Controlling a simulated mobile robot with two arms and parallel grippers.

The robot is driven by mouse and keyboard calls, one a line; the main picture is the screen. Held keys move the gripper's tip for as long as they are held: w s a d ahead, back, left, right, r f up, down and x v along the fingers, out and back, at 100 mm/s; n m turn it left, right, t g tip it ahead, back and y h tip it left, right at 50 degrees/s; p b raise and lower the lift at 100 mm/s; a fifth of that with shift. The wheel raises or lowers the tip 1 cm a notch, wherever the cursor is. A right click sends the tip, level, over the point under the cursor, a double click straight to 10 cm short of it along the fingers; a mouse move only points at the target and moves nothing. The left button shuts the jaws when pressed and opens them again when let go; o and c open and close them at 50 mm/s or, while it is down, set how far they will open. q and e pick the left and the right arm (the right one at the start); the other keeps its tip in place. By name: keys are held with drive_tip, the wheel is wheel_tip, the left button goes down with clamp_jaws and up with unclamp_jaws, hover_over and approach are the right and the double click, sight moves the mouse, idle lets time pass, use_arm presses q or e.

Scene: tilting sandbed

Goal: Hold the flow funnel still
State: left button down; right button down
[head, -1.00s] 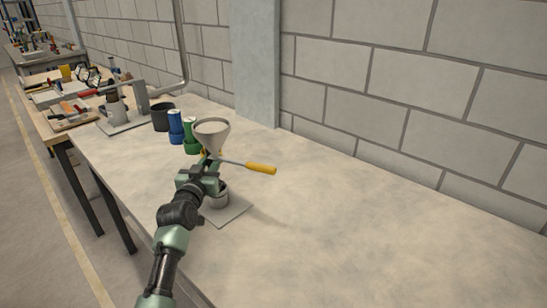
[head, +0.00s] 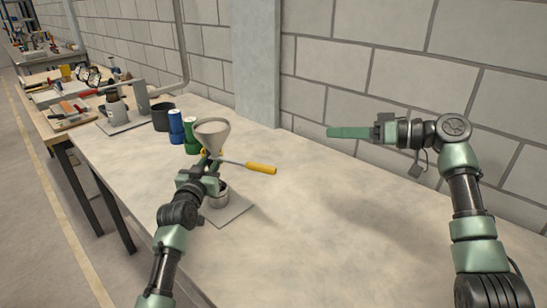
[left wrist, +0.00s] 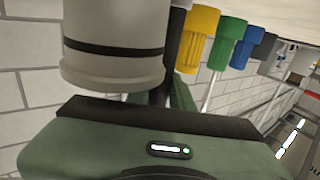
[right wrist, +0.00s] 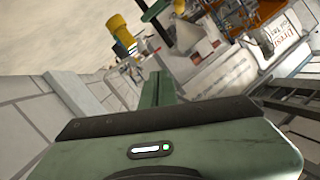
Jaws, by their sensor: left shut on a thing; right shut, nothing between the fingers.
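A rod with a yellow handle (head: 261,169) sticks out to the right below the cone. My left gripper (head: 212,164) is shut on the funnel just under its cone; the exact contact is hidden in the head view. In the left wrist view its fingers (left wrist: 168,96) are mostly hidden behind a grey cylinder with a black band. My right gripper (head: 330,132) is shut and empty, to the right of the funnel, apart from it.
Blue (head: 176,128) and green (head: 191,137) bottles and a dark cup (head: 162,117) stand behind the funnel to the left. A metal stand and tools fill the far left. The bench (head: 300,220) is clear to the right. A block wall (head: 400,90) lies behind.

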drive_tip(key=a, duration=0.1)
drive_tip(key=s+a+g, duration=0.1)
drive_tip(key=a, duration=0.1)
drive_tip(key=s+a+g, duration=0.1)
drive_tip(key=shift+s+a+f, duration=0.15)
drive_tip(key=shift+a, duration=0.15)
drive_tip(key=shift+a, duration=0.1)
approach(247, 164)
drive_tip(key=w+a+r, duration=0.3)
drive_tip(key=w, duration=0.1)
drive_tip(key=shift+s+a+f, duration=0.1)
drive_tip(key=shift+s+f, duration=0.4)
drive_tip(key=shift+f, duration=0.3)
drive_tip(key=shift+s+a+f, duration=0.1)
drive_tip(key=shift+s+f, duration=0.35)
drive_tip(key=shift+f, duration=0.35)
drive_tip(key=shift+s, duration=0.15)
